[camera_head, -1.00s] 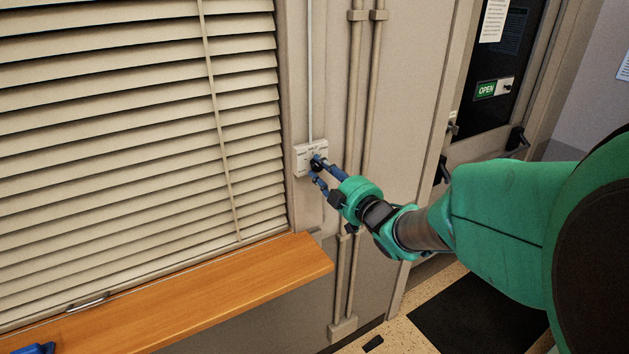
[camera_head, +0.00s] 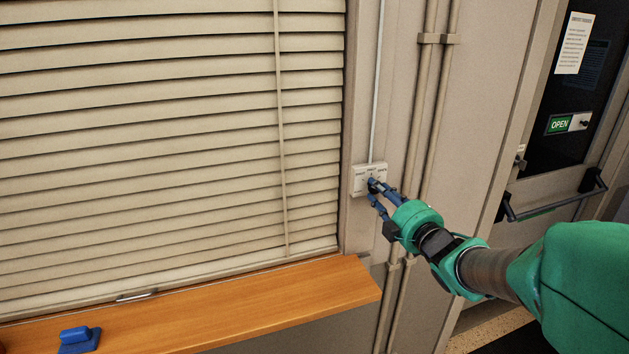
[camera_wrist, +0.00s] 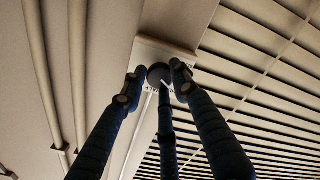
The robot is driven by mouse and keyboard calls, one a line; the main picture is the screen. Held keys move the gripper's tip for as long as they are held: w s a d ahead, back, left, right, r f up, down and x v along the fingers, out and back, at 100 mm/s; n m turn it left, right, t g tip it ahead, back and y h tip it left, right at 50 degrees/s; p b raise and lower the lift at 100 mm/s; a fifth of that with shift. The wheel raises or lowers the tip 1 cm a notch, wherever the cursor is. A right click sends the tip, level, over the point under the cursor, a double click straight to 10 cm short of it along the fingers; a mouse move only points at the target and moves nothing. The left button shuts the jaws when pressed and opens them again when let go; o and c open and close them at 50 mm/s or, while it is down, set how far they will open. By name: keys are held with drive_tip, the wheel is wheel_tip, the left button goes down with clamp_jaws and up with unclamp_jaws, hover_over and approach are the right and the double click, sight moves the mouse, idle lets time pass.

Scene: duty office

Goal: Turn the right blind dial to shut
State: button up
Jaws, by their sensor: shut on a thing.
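The blind dial is a small dark knob (camera_head: 373,186) on a white wall plate (camera_head: 361,176), just right of the window frame. In the wrist view the round knob (camera_wrist: 158,74) has a pale pointer line, and its plate (camera_wrist: 149,50) carries print too small to read. My gripper (camera_head: 376,192) is shut on the knob; its dark blue fingers (camera_wrist: 160,82) surround it in the wrist view. The fingers partly hide the knob and plate. The blind (camera_head: 150,140) has beige slats lying nearly flat against each other, with thin dark lines between them.
A wooden sill (camera_head: 270,302) runs below the blind, with a blue object (camera_head: 79,340) at its left. Vertical pipes (camera_head: 430,110) run up the wall right of the plate. A door with a push bar (camera_head: 550,208) and an OPEN sign (camera_head: 558,124) stands further right.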

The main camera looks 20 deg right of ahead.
drive_tip(key=o, duration=1.1)
drive_tip(key=shift+d+f, duration=0.15)
drive_tip(key=shift+f, duration=0.2)
drive_tip(key=shift+r, duration=0.15)
drive_tip(key=shift+r, duration=0.1)
drive_tip(key=shift+s, duration=3.8)
